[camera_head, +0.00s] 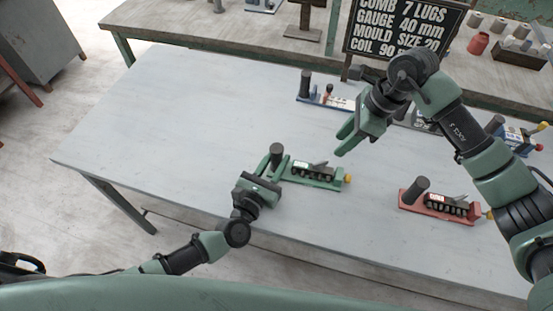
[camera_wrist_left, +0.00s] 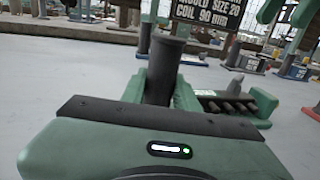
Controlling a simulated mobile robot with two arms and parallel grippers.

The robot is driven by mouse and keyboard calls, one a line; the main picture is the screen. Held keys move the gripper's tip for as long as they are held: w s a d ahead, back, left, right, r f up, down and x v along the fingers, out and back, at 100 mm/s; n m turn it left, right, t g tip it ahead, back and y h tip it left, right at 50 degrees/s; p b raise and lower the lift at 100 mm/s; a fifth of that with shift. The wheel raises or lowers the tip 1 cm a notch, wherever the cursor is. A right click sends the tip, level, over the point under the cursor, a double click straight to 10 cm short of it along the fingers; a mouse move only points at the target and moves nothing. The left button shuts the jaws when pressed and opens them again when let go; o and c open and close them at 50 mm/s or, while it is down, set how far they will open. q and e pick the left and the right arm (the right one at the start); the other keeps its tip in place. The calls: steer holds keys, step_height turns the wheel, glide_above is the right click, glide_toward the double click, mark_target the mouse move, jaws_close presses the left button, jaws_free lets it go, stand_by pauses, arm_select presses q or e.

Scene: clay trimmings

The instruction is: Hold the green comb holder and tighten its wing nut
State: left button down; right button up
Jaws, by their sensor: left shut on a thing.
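The green comb holder (camera_head: 318,183) lies on the grey table in the middle of the head view, with a dark upright post (camera_head: 277,154) at its left end. It carries a dark comb, a small grey piece (camera_head: 321,164) on top that may be the wing nut, and a yellow knob (camera_head: 348,178) at its right end. My left gripper (camera_head: 272,178) is shut on the holder's post end. In the left wrist view the post (camera_wrist_left: 163,70) stands just beyond the gripper body. My right gripper (camera_head: 340,142) looks open and empty, above and behind the holder's right end, apart from it.
A red comb holder (camera_head: 430,207) lies at right, a blue one (camera_head: 318,101) at the back, and others at back right, partly behind my right arm. The table's left part is clear.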

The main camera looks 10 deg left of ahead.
stand_by(0.8)
steer(key=shift+c, duration=0.7)
steer(key=n+h, duration=0.4)
steer(key=n, duration=0.3)
glide_toward(321, 162)
step_height(321, 162, down, 9)
steer(key=shift+r, duration=0.15)
jaws_close()
